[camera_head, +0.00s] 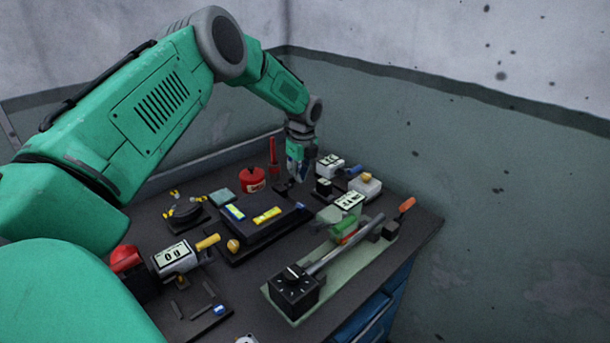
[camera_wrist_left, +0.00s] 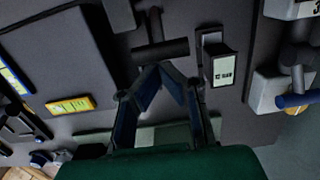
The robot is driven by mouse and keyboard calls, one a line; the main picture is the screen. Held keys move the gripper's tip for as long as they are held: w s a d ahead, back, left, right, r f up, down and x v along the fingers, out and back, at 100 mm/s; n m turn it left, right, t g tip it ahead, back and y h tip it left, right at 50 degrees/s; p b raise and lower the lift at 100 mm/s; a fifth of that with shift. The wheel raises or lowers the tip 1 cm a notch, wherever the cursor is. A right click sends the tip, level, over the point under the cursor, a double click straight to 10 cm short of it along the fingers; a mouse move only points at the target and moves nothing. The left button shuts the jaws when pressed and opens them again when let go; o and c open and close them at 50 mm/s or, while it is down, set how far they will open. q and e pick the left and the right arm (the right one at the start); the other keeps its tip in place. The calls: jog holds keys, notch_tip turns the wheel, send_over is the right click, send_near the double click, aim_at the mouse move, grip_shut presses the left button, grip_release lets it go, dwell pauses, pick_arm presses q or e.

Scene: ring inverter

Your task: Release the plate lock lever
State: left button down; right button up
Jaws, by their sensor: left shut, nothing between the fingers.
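My left gripper (camera_head: 298,178) is shut and empty, pointing down over the back of the workbench. In the left wrist view its fingertips (camera_wrist_left: 165,66) meet right beside a black T-shaped handle (camera_wrist_left: 160,49); I cannot tell if they touch it. This may be the plate lock lever, but no label shows. In the head view the handle is a small dark shape (camera_head: 284,187) just below the fingers. A small black box with a pale display (camera_wrist_left: 222,67) stands to the right of the fingers. My right gripper is not in view.
A dark raised plate (camera_head: 262,232) with yellow and blue labels lies left of the gripper. A red canister (camera_head: 252,179) and an upright red lever (camera_head: 273,152) stand behind it. A green base (camera_head: 345,262) with a long grey bar is at the front right. Walls close off the back.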

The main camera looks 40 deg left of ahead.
pick_arm(q)
jog(key=shift+a+r+h, duration=0.15)
jog(key=shift+a+r, duration=0.1)
jog(key=shift+a, duration=0.25)
jog(key=shift+a+r+h, duration=0.15)
jog(key=shift+a+r, duration=0.1)
jog(key=shift+a, duration=0.2)
jog(key=shift+a+f, duration=0.15)
jog(key=shift+a, duration=0.2)
jog(key=shift+d+r+p, duration=0.15)
jog(key=shift+r+p, duration=0.25)
jog(key=shift+r, duration=0.15)
jog(key=shift+d+r+p, duration=0.15)
jog(key=shift+r+p, duration=0.2)
jog(key=shift+r, duration=0.15)
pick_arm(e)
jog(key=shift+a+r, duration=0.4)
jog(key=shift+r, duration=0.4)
pick_arm(q)
jog(key=shift+w+a+f, duration=0.1)
